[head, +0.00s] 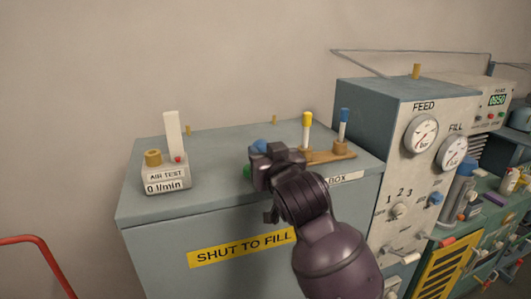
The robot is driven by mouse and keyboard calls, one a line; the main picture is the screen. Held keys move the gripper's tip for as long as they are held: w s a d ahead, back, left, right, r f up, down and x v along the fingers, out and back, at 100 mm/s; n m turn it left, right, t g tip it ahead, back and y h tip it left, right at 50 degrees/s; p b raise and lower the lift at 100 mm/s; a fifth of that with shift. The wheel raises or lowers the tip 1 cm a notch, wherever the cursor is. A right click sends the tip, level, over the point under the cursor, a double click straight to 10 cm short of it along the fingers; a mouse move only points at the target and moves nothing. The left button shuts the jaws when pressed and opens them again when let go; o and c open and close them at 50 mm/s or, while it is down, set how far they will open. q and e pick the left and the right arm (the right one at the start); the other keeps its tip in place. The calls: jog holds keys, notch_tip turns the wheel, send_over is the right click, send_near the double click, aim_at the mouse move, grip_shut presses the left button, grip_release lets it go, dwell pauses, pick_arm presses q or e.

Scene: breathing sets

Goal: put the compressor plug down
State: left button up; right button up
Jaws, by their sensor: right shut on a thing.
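My right gripper (266,168) is over the front part of the blue-grey cabinet's top (225,160), with its arm coming up from the lower right. It is shut on what I take to be the compressor plug, which is mostly hidden behind the gripper. A blue piece (258,146) shows just above the fingers and a green piece (247,171) at their left. I cannot tell which of these belongs to the held plug, or whether it touches the top. My left gripper is not in view.
A wooden rack (334,156) holds a yellow-topped plug (307,127) and a blue-topped plug (344,125) to the right. An air test meter (165,173) stands at the left. The gauge panel (410,165) rises on the right. The cabinet top between meter and gripper is clear.

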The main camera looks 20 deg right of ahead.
jog(key=shift+f, duration=0.45)
jog(key=o, duration=1.2)
